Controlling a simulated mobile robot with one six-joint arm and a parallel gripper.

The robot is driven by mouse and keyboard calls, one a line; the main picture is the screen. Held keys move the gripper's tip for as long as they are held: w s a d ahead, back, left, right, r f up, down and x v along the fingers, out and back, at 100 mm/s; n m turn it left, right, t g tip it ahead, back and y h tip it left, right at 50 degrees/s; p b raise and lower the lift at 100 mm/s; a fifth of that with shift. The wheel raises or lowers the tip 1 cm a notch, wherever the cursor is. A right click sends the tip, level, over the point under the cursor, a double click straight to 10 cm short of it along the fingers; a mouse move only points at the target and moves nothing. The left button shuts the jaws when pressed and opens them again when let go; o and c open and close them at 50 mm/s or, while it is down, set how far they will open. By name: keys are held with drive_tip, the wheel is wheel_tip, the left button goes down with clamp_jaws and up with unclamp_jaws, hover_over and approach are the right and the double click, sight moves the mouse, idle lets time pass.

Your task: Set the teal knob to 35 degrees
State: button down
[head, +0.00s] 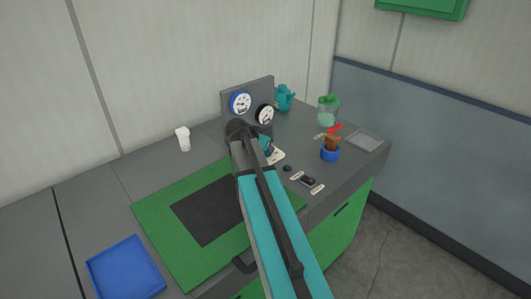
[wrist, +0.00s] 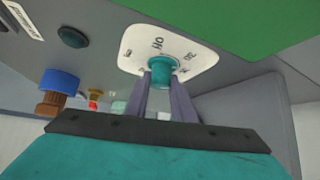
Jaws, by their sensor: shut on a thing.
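The teal knob (wrist: 163,64) sits on a white dial plate (wrist: 196,58) with dark markings, which I cannot read as an angle. My gripper (wrist: 162,76) has its two purple fingers on either side of the knob and is shut on it. In the head view my arm hides most of the knob and gripper, and only a corner of the white plate (head: 277,156) shows clearly. The knob's pointer cannot be made out.
A grey panel with a blue-rimmed gauge (head: 240,103) and a black-rimmed gauge (head: 264,115) stands behind. A green mat (head: 160,222) lies left.

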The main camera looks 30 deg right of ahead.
drive_tip(key=m+g+b, duration=0.2)
drive_tip(key=m, duration=0.1)
drive_tip(key=shift+w+f+h+b, duration=0.15)
drive_tip(key=shift+w+h+b, duration=0.05)
drive_tip(key=shift+h+b, duration=0.15)
drive_tip(key=shift+s+m+g+b, duration=0.2)
drive_tip(key=shift+m+g+b, duration=0.65)
drive_tip(key=shift+m+g, duration=0.65)
drive_tip(key=c, duration=1.5)
unclamp_jaws()
drive_tip(key=b+v, duration=0.1)
drive_tip(key=v, duration=1.3)
drive_tip(key=shift+s+b, duration=0.1)
drive_tip(key=shift+b, duration=0.2)
